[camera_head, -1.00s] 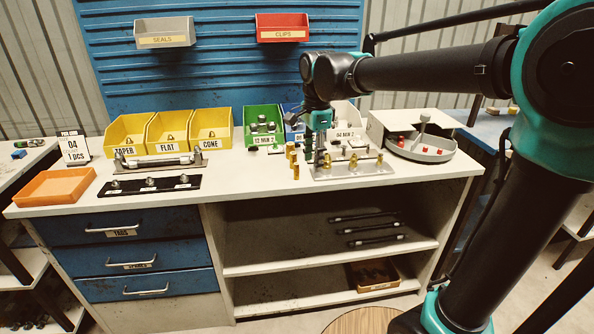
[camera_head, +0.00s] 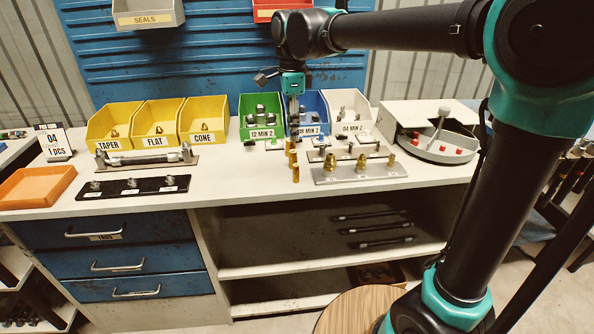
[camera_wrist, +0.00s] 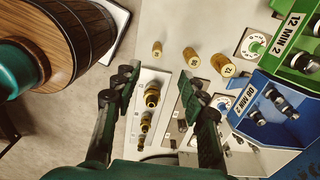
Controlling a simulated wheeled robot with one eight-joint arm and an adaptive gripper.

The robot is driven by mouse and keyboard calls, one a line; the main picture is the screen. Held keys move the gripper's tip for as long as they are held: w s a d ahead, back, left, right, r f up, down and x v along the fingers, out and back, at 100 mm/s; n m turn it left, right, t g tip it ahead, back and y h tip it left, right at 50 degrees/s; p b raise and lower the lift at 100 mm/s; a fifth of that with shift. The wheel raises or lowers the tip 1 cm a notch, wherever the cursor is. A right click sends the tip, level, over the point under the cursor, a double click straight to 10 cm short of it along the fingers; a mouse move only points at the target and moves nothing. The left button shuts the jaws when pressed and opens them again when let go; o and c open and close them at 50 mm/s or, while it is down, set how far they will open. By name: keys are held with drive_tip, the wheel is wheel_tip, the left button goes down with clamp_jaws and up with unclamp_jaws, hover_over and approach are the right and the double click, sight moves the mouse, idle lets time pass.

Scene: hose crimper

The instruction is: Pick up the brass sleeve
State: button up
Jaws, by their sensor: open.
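Several short brass sleeves stand upright in a row on the bench in the head view: a front one (camera_head: 296,174), a middle one (camera_head: 292,159) and a back one (camera_head: 288,145). In the wrist view they are three brass cylinders with marked tops: small (camera_wrist: 157,49), medium (camera_wrist: 191,59) and large (camera_wrist: 223,65). My gripper (camera_head: 293,120) is above the bench in front of the blue bin. Its jaws (camera_wrist: 158,88) are open and empty. In the wrist view the sleeves lie beyond the fingertips, with nothing between the fingers being gripped.
A metal plate (camera_head: 340,178) with brass fittings stands right of the sleeves; it shows below the jaws in the wrist view (camera_wrist: 136,125). Green (camera_head: 246,130), blue (camera_head: 318,130) and white bins stand behind. A round grey tray (camera_head: 450,153) is at right. Bench front is clear.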

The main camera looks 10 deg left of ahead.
sight(296, 165)
wheel_tip(296, 165, down, 9)
drive_tip(key=shift+f, duration=0.15)
drive_tip(key=shift+s+d+f, duration=0.1)
drive_tip(key=shift+d+f, duration=0.15)
drive_tip(key=shift+f, duration=1.25)
drive_tip(key=shift+d+f, duration=0.2)
drive_tip(key=shift+f, duration=1.3)
clamp_jaws()
